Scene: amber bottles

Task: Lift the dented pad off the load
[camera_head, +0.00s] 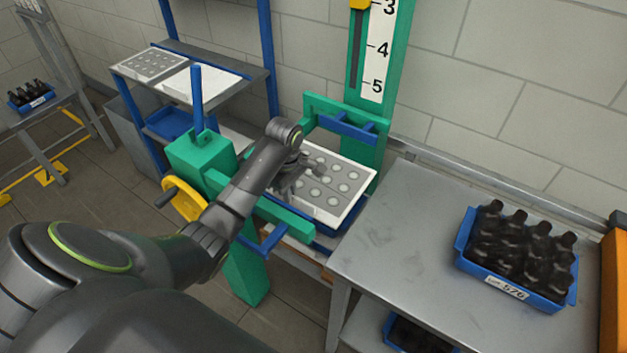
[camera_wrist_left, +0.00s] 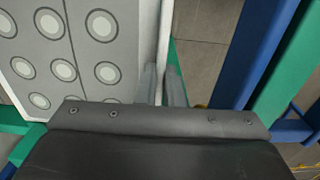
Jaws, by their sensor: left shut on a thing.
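The dented pad (camera_head: 352,177) is a pale sheet with rows of round grey-ringed dents, inside the green press frame (camera_head: 370,110). It fills the upper left of the left wrist view (camera_wrist_left: 85,50). My left gripper (camera_head: 294,186) reaches over it from the left and is shut on its edge; in the left wrist view the two fingers (camera_wrist_left: 163,86) stand on either side of that edge. A blue tray (camera_head: 338,229) shows beneath the pad; whatever load it holds is hidden. I cannot tell whether the pad touches the load. My right gripper is not in view.
A grey table (camera_head: 405,225) to the right bears a blue crate (camera_head: 470,262) of dark bottles. A shelf (camera_head: 185,62) behind left holds another dented pad (camera_head: 152,64) and a plain white sheet (camera_head: 206,84). The yellow handwheel (camera_head: 184,200) is close to my left arm.

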